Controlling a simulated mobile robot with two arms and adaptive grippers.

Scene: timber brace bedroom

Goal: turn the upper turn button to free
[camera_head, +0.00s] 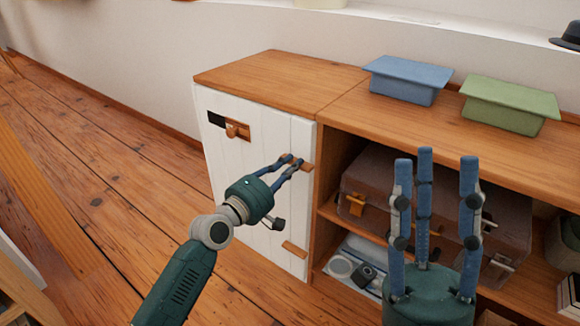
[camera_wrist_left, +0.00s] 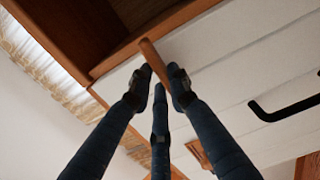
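The upper turn button (camera_head: 308,163) is a small wooden bar at the right edge of the white door (camera_head: 260,133). It lies roughly level in the head view and reaches over the frame post. My left gripper (camera_head: 290,161) is at its door-side end. In the left wrist view, the fingers (camera_wrist_left: 160,85) stand close on both sides of the turn button (camera_wrist_left: 152,56), with little or no gap, and the third finger is below. My right gripper (camera_head: 436,165) is raised, spread and empty, nearer the camera.
A wooden latch (camera_head: 235,130) sits at a dark slot in the door. A black handle (camera_wrist_left: 285,108) shows in the left wrist view. Open shelves on the right hold a brown case (camera_head: 380,180). Blue (camera_head: 408,80) and green (camera_head: 510,105) boxes stand on top.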

